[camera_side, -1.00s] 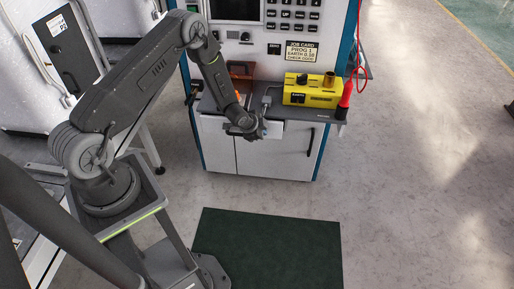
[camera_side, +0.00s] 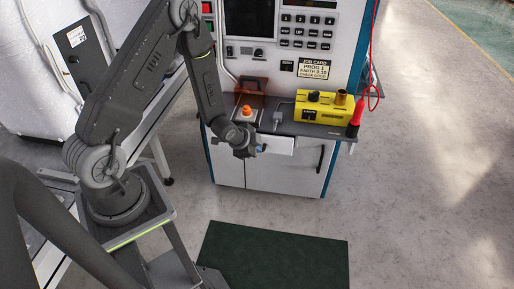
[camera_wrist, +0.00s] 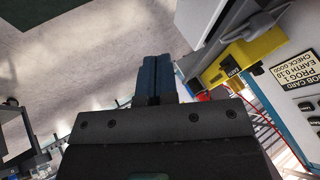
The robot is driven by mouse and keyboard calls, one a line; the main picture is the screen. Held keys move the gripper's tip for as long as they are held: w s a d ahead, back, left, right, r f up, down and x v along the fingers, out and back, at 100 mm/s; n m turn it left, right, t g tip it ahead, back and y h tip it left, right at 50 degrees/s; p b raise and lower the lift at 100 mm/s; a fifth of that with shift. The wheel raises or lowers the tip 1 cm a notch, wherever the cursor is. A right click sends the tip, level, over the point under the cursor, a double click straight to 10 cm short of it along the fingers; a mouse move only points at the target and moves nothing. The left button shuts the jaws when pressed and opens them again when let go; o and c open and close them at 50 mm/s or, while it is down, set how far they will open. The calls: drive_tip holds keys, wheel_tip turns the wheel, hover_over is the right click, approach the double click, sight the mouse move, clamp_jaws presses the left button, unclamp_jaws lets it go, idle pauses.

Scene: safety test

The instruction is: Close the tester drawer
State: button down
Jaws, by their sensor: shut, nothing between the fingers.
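The tester (camera_side: 300,50) is a tall white cabinet with blue edges, a keypad and a worktop. Its white drawer (camera_side: 279,145) is under the worktop in the side view, and its front appears to stand out from the cabinet doors. My gripper (camera_side: 261,149) is at the left end of the drawer front, with its blue tips close to it; I cannot tell if they touch. The arm hides the drawer's left part. In the wrist view my gripper's blue fingers (camera_wrist: 153,78) are together with nothing between them. I cannot clearly make out the drawer there.
On the worktop (camera_side: 285,126) are a yellow instrument (camera_side: 323,107), a red probe (camera_side: 355,117) with a red cable, and an orange-topped item (camera_side: 247,112) near a brown transparent cover (camera_side: 251,92). A dark green mat (camera_side: 277,257) lies on the floor. Floor to the right is clear.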

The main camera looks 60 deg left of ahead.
drive_tip(key=s+f, duration=0.1)
drive_tip(key=s, duration=0.4)
drive_tip(key=w+a+f, duration=0.3)
drive_tip(key=w+f, duration=0.4)
drive_tip(key=w, duration=0.2)
drive_tip(key=shift+a+t, duration=0.3)
drive_tip(key=shift+n, duration=0.3)
drive_tip(key=shift+w+a, duration=1.45)
drive_tip(key=shift+a, duration=0.1)
